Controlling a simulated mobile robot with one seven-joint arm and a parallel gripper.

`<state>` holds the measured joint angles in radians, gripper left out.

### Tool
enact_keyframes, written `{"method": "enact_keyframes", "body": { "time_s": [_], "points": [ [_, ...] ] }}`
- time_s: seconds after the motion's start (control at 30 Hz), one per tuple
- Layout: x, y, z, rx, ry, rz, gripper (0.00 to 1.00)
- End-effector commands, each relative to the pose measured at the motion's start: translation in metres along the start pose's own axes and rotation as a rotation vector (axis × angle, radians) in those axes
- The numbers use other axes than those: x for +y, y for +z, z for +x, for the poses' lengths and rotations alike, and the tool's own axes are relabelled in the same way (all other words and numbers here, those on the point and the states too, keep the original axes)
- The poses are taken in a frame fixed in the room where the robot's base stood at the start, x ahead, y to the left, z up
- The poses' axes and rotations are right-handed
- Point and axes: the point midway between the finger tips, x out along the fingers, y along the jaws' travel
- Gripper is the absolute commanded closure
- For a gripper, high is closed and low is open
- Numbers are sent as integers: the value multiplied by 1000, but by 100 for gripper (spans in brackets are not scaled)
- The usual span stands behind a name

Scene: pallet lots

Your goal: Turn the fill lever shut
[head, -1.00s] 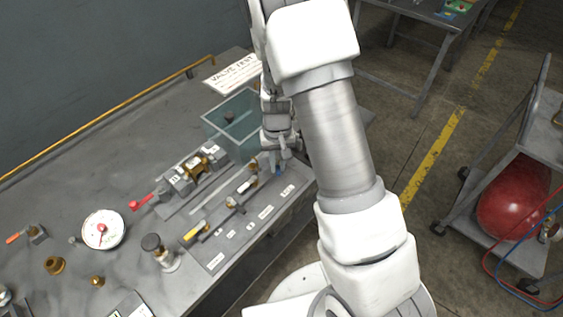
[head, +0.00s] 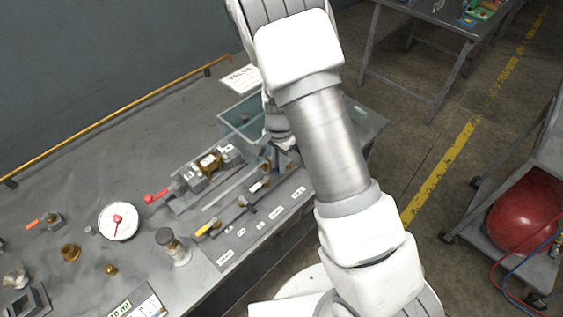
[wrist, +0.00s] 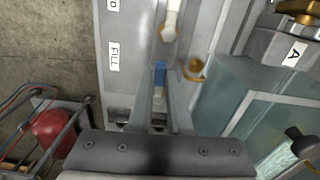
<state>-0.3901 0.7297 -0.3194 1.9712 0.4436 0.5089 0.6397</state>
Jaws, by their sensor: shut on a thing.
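The fill lever (wrist: 160,72) has a blue handle and stands between my gripper's fingers in the wrist view. My gripper (wrist: 160,98) is shut on this blue handle. The FILL label (wrist: 114,57) is on the grey panel to the left of the lever. In the head view my gripper (head: 284,146) is at the far right end of the valve panel (head: 237,233), partly behind my arm. The blue handle cannot be made out there.
A white-handled lever (wrist: 171,20) and a brass fitting (wrist: 194,70) are close to the fill lever. A clear teal tank (head: 236,125) stands behind. A gauge (head: 118,221) and loose fittings are at left. A cart with a red tank (head: 525,208) stands right.

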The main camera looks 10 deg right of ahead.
Motion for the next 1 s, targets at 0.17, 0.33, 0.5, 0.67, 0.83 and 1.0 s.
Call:
{"method": "enact_keyframes", "body": {
  "time_s": [0.17,0.33,0.5,0.67,0.83,1.0],
  "points": [
    [-2,0,-1,0,-1,51,100],
    [-3,0,-1,0,-2,72,100],
    [-4,-1,-1,0,-2,76,100],
    [-4,-1,-1,1,-2,76,100],
    [-4,-1,-1,1,-2,75,62],
    [-4,0,0,1,-2,74,53]
  ]
}}
